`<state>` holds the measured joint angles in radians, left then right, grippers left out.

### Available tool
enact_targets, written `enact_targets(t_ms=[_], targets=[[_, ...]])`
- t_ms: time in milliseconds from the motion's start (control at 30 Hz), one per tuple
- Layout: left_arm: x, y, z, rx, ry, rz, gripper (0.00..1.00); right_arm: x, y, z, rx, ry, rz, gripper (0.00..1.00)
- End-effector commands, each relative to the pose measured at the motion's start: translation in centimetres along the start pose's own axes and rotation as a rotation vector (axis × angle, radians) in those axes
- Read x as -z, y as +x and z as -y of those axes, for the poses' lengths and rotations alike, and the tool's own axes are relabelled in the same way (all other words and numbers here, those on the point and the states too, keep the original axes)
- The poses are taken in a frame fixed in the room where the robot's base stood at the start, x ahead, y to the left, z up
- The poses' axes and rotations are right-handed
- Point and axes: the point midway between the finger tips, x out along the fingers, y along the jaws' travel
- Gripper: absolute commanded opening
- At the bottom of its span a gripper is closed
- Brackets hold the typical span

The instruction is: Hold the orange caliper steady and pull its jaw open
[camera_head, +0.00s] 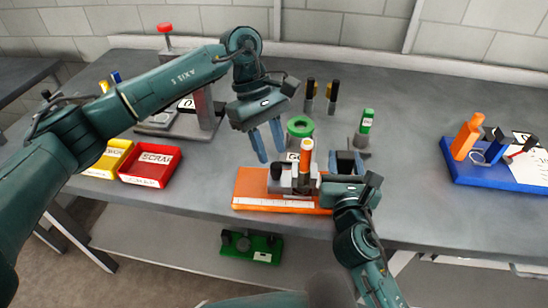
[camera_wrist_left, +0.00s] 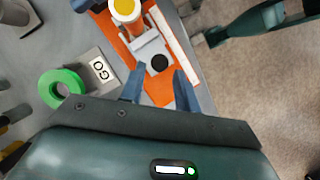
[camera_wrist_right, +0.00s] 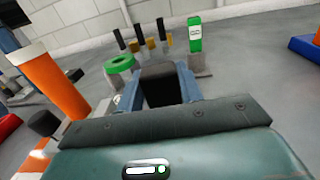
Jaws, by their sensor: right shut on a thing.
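The orange caliper (camera_head: 245,184) lies near the table's front edge, with a white scale along its front. An upright orange post (camera_head: 306,155) with a pale cap stands on its grey sliding part; a black knob (camera_wrist_left: 159,63) is beside it. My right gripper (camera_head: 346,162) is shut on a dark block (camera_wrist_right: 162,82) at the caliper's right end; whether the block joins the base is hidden. My left gripper (camera_head: 270,157) is open and empty, its fingers pointing down above the caliper's left part. In the left wrist view its fingertips (camera_wrist_left: 160,80) are near the knob, apparently apart from it.
A green ring (camera_head: 300,127) and a GO block (camera_wrist_left: 100,68) stand just behind the caliper. A green-topped post (camera_head: 366,122) is behind right. A red SCRAP bin (camera_head: 150,179) is left; a blue tray (camera_head: 497,178) is right. Table between caliper and tray is clear.

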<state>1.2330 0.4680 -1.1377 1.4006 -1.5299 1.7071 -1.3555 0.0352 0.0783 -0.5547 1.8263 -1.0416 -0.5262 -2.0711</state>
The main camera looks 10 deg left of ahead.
Motion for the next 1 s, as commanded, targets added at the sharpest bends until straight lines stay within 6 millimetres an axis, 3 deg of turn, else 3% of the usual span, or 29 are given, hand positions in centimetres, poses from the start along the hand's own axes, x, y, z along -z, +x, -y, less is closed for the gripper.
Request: enact_targets(t_ms=[200,600,1000], targets=[[0.0,2.8,0.0,0.000,0.000,0.001,0.32,-0.1,0.0,0.0,0.001,0.000,0.001,0.09],[0.0,3.4,0.0,-0.001,-0.001,0.000,0.31,-0.1,0.0,0.0,0.001,0.000,0.001,0.09],[0.0,3.4,0.0,0.000,-0.001,0.000,0.00,-0.1,0.0,0.0,0.001,0.000,0.001,0.09]])
